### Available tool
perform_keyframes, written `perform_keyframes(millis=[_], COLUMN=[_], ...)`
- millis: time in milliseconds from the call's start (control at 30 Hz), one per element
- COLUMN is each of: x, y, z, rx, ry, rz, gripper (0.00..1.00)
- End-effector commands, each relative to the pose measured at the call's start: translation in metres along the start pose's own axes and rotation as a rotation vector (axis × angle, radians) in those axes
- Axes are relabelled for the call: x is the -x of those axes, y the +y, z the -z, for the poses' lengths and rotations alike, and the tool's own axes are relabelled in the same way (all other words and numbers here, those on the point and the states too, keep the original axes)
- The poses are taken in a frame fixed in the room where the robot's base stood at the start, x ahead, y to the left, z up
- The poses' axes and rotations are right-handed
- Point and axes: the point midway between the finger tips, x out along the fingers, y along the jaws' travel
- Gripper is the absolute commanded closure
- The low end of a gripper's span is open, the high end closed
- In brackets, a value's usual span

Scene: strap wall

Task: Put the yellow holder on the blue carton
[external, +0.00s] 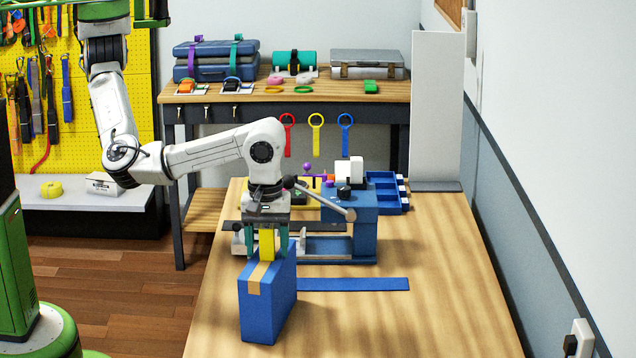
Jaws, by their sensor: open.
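The blue carton (262,312) stands upright near the front of the wooden table, with a tan tape strip over its top edge. The yellow holder (266,243) is upright at the carton's top and appears to rest on it; its lower end meets the tape strip in the picture. My gripper (267,250) points down from above, with its teal fingers on either side of the holder. The fingers are open. The gripper body hides the holder's upper end, and any small gap at the fingers is too small to tell.
A blue machine (363,225) with a grey lever (330,200) stands just behind the carton. A flat blue strip (353,284) lies to its right. Blue trays (385,190) and a white upright panel (437,110) are farther back. The table's front right is clear.

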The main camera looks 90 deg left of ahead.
Motion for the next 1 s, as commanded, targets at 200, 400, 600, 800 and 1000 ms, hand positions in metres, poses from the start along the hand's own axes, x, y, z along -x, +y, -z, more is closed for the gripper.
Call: perform_keyframes(millis=[200,400,600,800,1000], x=[0.005,0.030,0.076,0.109,0.122], y=[0.000,0.001,0.000,0.000,0.000], z=[-0.001,0.000,-0.001,-0.001,-0.001], rx=[0.000,0.000,0.000,0.001,-0.001], ry=[-0.002,-0.002,-0.005,-0.004,-0.001], rz=[-0.001,-0.004,-0.002,-0.001,-0.001], gripper=[0.38,0.38,0.38,0.38,0.38])
